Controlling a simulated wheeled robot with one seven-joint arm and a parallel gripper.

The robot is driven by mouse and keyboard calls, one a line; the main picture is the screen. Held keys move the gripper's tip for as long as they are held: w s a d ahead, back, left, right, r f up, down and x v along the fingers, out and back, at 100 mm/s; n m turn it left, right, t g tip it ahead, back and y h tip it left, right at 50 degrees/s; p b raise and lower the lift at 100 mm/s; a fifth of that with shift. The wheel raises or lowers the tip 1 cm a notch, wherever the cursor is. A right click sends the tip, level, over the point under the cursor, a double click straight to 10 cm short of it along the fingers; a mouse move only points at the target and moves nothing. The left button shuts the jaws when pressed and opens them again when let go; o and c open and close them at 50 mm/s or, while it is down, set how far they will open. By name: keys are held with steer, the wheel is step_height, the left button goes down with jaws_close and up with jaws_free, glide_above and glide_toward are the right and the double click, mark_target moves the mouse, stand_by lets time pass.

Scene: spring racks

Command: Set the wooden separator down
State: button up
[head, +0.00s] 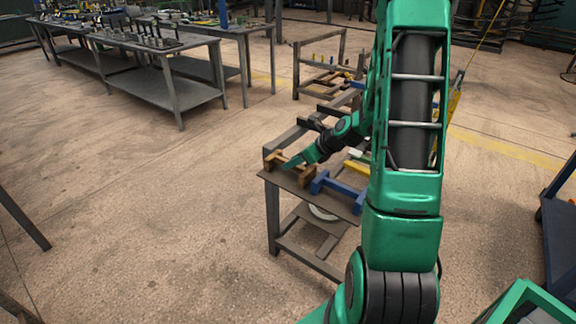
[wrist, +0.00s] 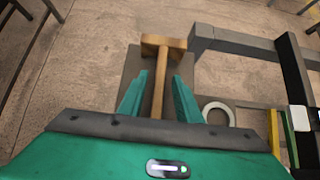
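The wooden separator (head: 275,160) is a brown I-shaped or T-shaped piece at the near left end of the small metal rack table (head: 284,184), and appears to rest on its top. In the wrist view the separator (wrist: 163,43) shows its crosspiece ahead and its bar running back towards my gripper. My green gripper (head: 293,163) is low over it. In the wrist view my gripper (wrist: 160,76) has its two fingers on either side of the bar, with a visible gap on both sides. The near end of the separator is hidden by the gripper body.
A blue separator (head: 338,190) lies right of the wooden one, with a yellow piece (head: 357,168) beyond it. A dark rail (head: 287,138) runs along the rack's back. A white ring (wrist: 218,113) shows lower down. A long workbench (head: 150,75) stands at back left; the floor between is clear.

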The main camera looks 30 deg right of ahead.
steer(key=v, duration=0.9)
steer(key=shift+s+d+r, duration=0.1)
steer(key=shift+r, duration=0.05)
steer(key=s+a+n, duration=0.1)
steer(key=n, duration=0.1)
steer(key=s+a+n+g, duration=0.1)
steer(key=s+r+n+g, duration=0.1)
steer(key=s+n, duration=0.1)
steer(key=shift+a+r+n, duration=0.1)
steer(key=shift+a+n, duration=0.2)
steer(key=shift+a, duration=0.1)
steer(key=s+a+r+n+g+h, duration=0.1)
steer(key=s+a+r+n+g, duration=0.1)
steer(key=s+n, duration=0.4)
steer(key=s+a+r+n+g+h, duration=0.1)
steer(key=s+a+r+n+g, duration=0.1)
steer(key=s+n, duration=0.5)
steer(key=s+a+r+n+g, duration=0.1)
steer(key=s+r+n+g, duration=0.1)
steer(key=s+n, duration=0.5)
steer(key=s, duration=0.4)
steer(key=shift+s+a+r+h, duration=0.35)
steer(key=shift+a+r+h, duration=0.05)
